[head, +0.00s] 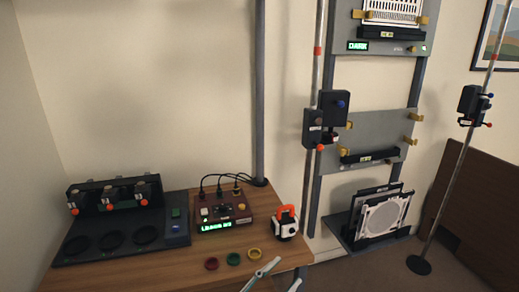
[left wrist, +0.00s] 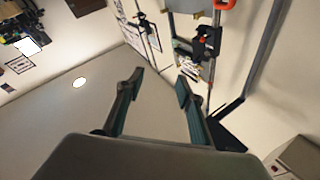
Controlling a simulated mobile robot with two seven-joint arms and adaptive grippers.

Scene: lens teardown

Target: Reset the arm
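My left gripper (head: 287,271) shows at the bottom edge of the head view, with its pale fingers apart in front of the wooden table. In the left wrist view both dark green finger pads of the left gripper (left wrist: 160,82) stand wide apart with nothing between them. Most of the left arm is out of the head view. My right gripper is in neither view.
The wooden table (head: 128,276) bears a dark three-station fixture (head: 120,236), a control box (head: 222,213), an orange-handled device (head: 285,222) and red, green and yellow rings (head: 233,259). To the right stand a rack (head: 380,129) and poles with clamps (head: 473,105).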

